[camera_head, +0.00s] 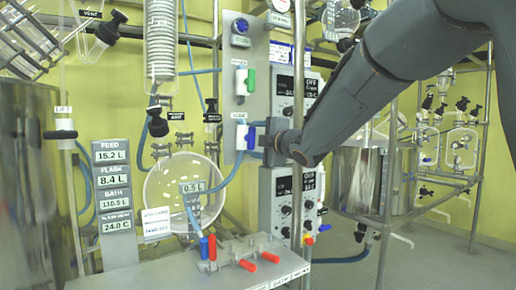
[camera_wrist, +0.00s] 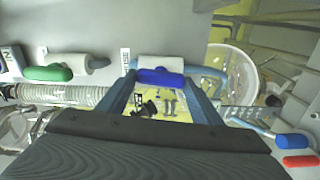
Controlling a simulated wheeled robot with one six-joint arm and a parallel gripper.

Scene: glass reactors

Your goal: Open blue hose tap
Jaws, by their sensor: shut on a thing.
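The blue hose tap has a white body (camera_head: 241,138) on the grey panel and a blue handle (camera_head: 251,138), beside a small "HOSE" label. In the head view the handle stands upright, like the green one above it. My gripper (camera_head: 266,143) reaches the tap from the right. In the wrist view the blue handle (camera_wrist: 160,77) lies crosswise between the fingertips of my gripper (camera_wrist: 160,82), one finger at each end, and the fingers are shut on it. The tap's white body (camera_wrist: 160,63) shows behind the handle. The exact contact at the fingertips is hard to see.
A green-handled tap (camera_head: 251,80) sits above on the same panel (camera_head: 232,100). A round glass flask (camera_head: 165,185) and blue tubing stand at left. Red and blue valve handles (camera_head: 247,264) are below. Control boxes (camera_head: 283,190) stand close behind my gripper.

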